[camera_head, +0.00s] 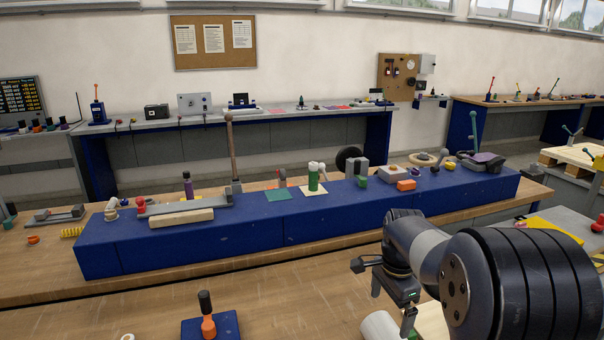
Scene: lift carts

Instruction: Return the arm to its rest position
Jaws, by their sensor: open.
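My arm reaches in from the lower right of the head view, with its large dark ribbed joint nearest the camera. My gripper (392,288) hangs at the arm's end, in front of the long blue raised block (260,234) and above the wooden bench (270,300). Its jaws are open, and I see nothing held in them. A white cylinder (380,327) stands or lies just below the gripper; whether they touch is unclear. The arm's own links hide part of the bench on the right.
A blue base with an orange and black handle (207,318) sits at the front. On the block are a green cylinder (313,177), a grey bracket with a tall lever (232,160), an orange block (406,185) and several small parts. Bare bench lies left of my gripper.

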